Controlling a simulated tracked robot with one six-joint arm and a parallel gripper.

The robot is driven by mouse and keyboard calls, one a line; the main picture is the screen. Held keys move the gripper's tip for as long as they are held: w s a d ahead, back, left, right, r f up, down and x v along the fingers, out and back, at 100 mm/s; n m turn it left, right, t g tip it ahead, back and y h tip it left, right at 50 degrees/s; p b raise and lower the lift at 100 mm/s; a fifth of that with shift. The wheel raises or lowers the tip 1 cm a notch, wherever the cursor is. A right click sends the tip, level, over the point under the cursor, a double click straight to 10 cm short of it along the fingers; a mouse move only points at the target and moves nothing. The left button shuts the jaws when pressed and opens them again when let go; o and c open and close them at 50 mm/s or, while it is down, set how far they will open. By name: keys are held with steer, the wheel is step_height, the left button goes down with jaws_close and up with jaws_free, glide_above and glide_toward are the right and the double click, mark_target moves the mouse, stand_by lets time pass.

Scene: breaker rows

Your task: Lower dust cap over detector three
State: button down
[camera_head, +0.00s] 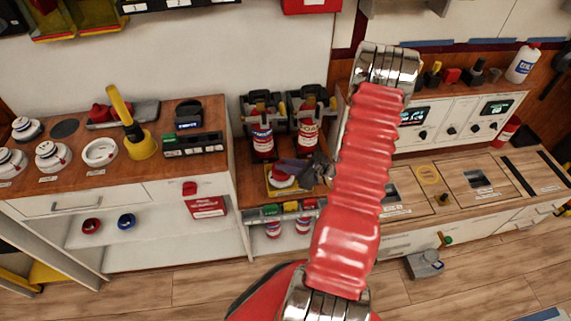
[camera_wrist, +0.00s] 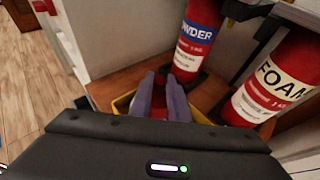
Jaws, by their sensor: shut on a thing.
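My gripper (camera_head: 300,172) is over the yellow tray (camera_head: 273,190) on the low middle shelf. Its two grey fingers are shut on a red cap-like piece (camera_head: 282,181), probably the dust cap, with some white showing. In the wrist view my gripper (camera_wrist: 164,97) has the red piece (camera_wrist: 158,98) between its fingers, mostly hidden, at the yellow tray (camera_wrist: 124,103). I cannot tell whether the piece touches the tray. Round white detectors stand on the left counter, including a front one (camera_head: 52,156) and one further right (camera_head: 100,151). Their number labels are too small to read.
Two red extinguishers (camera_head: 262,138) (camera_head: 307,132) stand close behind my gripper.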

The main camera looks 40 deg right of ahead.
steer(key=shift+f, duration=0.6)
steer(key=c, duration=1.6)
jaws_free()
steer(key=v, duration=1.3)
steer(key=shift+s+d+r, duration=0.1)
steer(key=shift+s+r, duration=0.05)
steer(key=shift+s, duration=0.15)
